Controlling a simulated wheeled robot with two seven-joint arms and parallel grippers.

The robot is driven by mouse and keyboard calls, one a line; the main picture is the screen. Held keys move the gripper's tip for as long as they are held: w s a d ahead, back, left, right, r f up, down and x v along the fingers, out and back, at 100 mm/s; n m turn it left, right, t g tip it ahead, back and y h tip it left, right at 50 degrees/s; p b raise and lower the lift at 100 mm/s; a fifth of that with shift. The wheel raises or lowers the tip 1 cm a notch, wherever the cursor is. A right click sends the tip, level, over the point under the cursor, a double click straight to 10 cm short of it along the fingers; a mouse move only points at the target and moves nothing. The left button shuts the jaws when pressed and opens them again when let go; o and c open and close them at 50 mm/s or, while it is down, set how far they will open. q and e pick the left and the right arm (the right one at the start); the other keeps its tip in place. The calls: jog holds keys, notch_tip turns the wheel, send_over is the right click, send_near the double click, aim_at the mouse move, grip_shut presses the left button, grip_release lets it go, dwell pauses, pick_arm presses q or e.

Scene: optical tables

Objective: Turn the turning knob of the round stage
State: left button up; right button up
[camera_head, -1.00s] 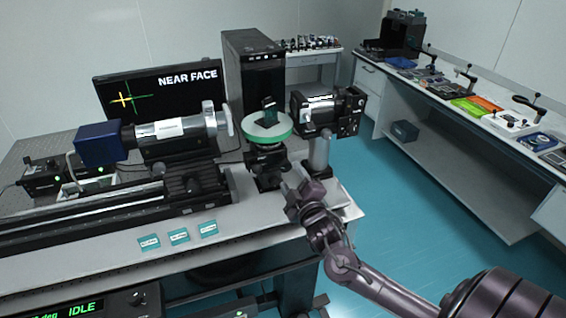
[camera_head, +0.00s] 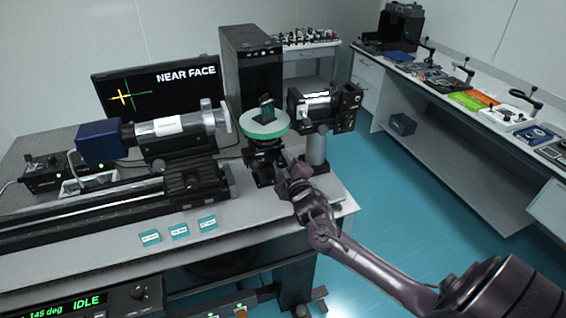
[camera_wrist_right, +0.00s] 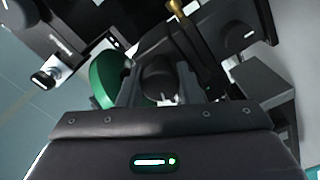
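The round stage (camera_head: 264,128), with a white top and green rim, stands on a dark mount and carries a small dark upright piece (camera_head: 267,108). Its green edge also shows in the right wrist view (camera_wrist_right: 108,76). A dark rounded knob (camera_wrist_right: 158,82) appears between the two fingers of my right gripper (camera_wrist_right: 160,92), which look spread on either side of it; firm contact cannot be made out. In the head view my right gripper (camera_head: 286,172) is at the front right of the stage's mount, and the knob is hidden. My left gripper is not in view.
A black camera-like unit (camera_head: 325,108) on a post stands just right of the stage. A blue and grey barrel device (camera_head: 160,136) on a rail is to the left. Several teal labels (camera_head: 179,232) lie on the table (camera_head: 250,215). A monitor (camera_head: 155,95) reads "NEAR FACE"; a lower panel reads "IDLE".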

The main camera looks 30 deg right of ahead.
jog(key=c, duration=0.4)
jog(key=shift+o, duration=0.2)
jog(key=m, duration=0.3)
jog(key=o, duration=1)
